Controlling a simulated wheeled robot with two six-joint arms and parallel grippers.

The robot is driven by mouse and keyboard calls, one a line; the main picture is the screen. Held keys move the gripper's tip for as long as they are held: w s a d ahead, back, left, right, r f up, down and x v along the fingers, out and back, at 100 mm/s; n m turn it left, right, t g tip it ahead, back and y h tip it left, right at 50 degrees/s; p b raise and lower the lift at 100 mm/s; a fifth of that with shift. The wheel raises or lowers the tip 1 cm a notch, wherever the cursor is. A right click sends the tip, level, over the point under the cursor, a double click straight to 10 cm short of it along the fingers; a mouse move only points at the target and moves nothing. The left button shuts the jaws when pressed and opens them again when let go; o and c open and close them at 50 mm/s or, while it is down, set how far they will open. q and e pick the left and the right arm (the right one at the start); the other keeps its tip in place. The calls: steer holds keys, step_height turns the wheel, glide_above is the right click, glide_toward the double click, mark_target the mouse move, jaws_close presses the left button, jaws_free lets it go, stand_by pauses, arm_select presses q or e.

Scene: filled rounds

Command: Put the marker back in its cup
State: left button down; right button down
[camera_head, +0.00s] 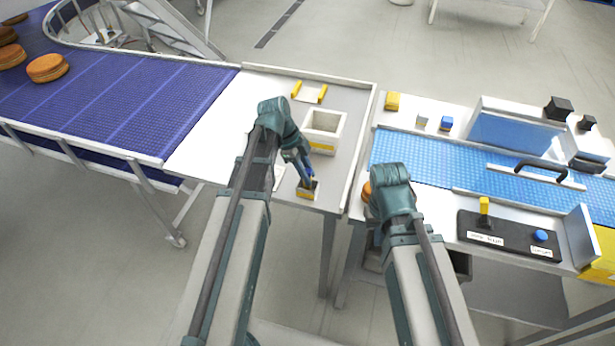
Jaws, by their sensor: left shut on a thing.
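My left gripper (306,180) points down over the near end of the grey table, shut on the marker (311,169), of which only a little blue shows beside the fingers. A small cup (307,194) with a yellow band stands right below the fingers, near the table's front edge. I cannot tell whether the marker's lower end is inside the cup or just above it. My right arm reaches in front of the blue conveyor at the right; its gripper is hidden behind the arm.
A square white bin (324,128) stands just behind the cup, with a yellow holder (309,92) farther back. A blue conveyor (430,160) with a control panel (508,236) is at right. A purple conveyor (120,100) carrying orange-brown rounds (47,67) is at left.

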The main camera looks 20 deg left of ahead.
arm_select(q)
steer(key=shift+f, duration=0.15)
steer(key=c, duration=0.7)
jaws_free()
steer(key=shift+o, duration=0.2)
steer(key=shift+r, duration=0.2)
